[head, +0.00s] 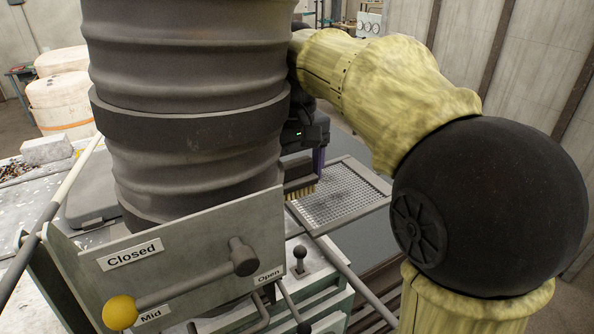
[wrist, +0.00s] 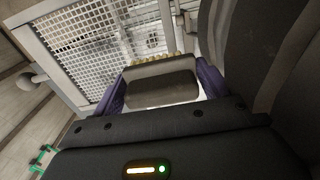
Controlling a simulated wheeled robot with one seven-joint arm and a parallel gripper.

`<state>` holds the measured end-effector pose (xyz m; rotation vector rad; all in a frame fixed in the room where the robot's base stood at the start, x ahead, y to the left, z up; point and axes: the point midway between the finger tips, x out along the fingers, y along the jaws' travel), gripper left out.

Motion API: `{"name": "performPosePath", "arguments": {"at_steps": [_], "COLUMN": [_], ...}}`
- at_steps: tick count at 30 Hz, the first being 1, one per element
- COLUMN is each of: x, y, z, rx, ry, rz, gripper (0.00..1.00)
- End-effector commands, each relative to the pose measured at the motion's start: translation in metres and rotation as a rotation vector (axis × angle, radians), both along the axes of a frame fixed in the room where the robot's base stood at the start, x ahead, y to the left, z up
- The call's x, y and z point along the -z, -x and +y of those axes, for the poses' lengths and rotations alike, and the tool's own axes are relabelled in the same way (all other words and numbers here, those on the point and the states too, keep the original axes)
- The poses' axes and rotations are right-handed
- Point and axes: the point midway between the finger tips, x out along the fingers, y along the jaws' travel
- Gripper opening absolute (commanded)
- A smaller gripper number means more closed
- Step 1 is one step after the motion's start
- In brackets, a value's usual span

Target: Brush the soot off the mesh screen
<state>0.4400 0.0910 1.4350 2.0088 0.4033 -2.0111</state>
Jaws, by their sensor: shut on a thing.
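The mesh screen (head: 345,199) is a light metal grid in a grey frame, lying beyond the lever panel in the head view. It also fills the upper left of the wrist view (wrist: 75,32). Darker grey patches show on the mesh; I cannot tell exactly how far the soot spreads. My gripper (wrist: 161,82) has purple fingers shut on the two ends of a brush (wrist: 162,92) with a dark back and tan bristles. In the head view the brush (head: 300,188) is at the screen's left edge, bristles down. Whether they touch the mesh is unclear.
A large dark ribbed column (head: 190,110) stands left of the brush and hides part of the scene. A panel (head: 190,255) with a yellow-knobbed lever (head: 120,312) stands in front. A small lever (head: 300,255) and a long bar (head: 345,265) lie near the screen.

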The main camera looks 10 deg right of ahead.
Motion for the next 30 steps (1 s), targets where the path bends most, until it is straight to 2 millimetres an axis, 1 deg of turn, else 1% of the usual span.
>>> {"name": "performPosePath", "arguments": {"at_steps": [1, 11, 20, 23, 30], "x": [-0.001, 0.0, -0.001, -0.001, 0.0], "y": [0.002, 0.018, 0.018, 0.016, 0.008], "z": [0.003, -0.002, -0.003, -0.007, -0.025], "rx": [-0.007, -0.01, -0.01, -0.008, -0.003], "ry": [-0.005, -0.005, -0.005, -0.005, -0.004], "rz": [0.0, 0.004, 0.003, 0.003, 0.002], "gripper": [0.52, 0.52, 0.52, 0.52, 0.52]}}
